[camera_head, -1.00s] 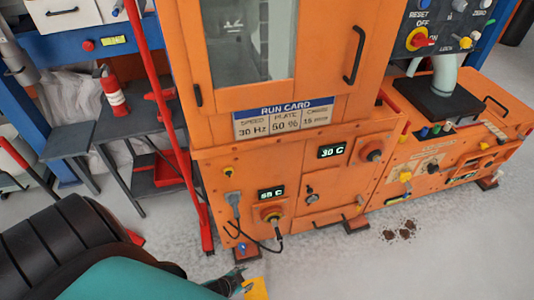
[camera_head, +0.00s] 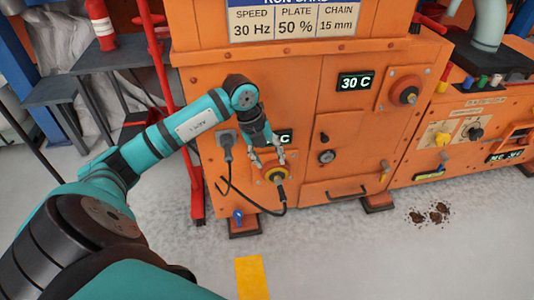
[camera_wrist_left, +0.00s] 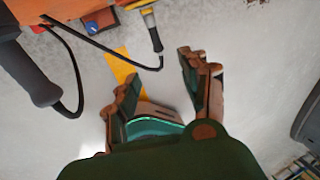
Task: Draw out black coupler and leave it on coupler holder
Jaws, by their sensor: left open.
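The gripper partly hides the display above the socket. I cannot tell which part is the coupler holder. My right gripper is not in view.
A grey plug (camera_head: 226,146) with the cable sits left of the socket. The cable (camera_head: 255,207) loops below. A red post (camera_head: 176,110) stands left of the machine. The floor in front is mostly clear, with a yellow strip (camera_head: 252,278) and dark debris (camera_head: 430,214).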

